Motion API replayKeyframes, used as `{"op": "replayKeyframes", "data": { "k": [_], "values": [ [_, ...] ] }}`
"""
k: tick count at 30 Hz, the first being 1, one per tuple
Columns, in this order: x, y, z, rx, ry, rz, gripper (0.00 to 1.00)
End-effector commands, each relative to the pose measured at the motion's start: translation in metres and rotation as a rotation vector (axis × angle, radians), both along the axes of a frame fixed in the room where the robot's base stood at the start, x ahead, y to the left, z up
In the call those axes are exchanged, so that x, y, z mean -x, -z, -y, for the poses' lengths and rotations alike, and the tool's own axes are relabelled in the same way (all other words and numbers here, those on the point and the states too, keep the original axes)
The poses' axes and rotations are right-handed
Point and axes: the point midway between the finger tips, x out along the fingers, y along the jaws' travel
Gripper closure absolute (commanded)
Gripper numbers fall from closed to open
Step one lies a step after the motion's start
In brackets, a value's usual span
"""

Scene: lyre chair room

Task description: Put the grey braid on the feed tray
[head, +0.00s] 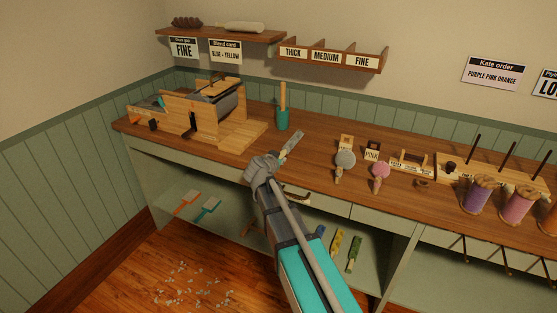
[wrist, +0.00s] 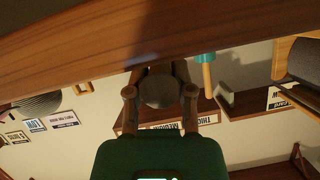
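The grey braid (head: 291,147) is a slim pale grey piece that sticks out from my gripper (head: 268,162), over the front part of the bench. In the wrist view a rounded grey-brown end (wrist: 160,89) shows between the two fingers of my gripper (wrist: 160,84), which look closed against its sides. The wooden carder (head: 205,105) with its dark drum stands on the bench to the left of my gripper. I cannot tell which is the feed tray.
Yellow and green braids (head: 354,253) lie on the lower shelf. The bench between carder and cup looks clear.

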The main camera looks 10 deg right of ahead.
Motion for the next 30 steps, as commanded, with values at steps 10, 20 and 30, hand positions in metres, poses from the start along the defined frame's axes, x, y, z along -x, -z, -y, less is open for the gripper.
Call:
{"op": "replayKeyframes", "data": {
  "k": [10, 20, 30],
  "values": [
    [0.000, 0.000, 0.000, 0.000, 0.000, 0.000, 0.36],
    [0.000, 0.003, 0.000, 0.000, 0.000, 0.000, 0.36],
    [0.028, -0.012, -0.017, 0.000, -0.002, 0.001, 0.36]
  ]
}}
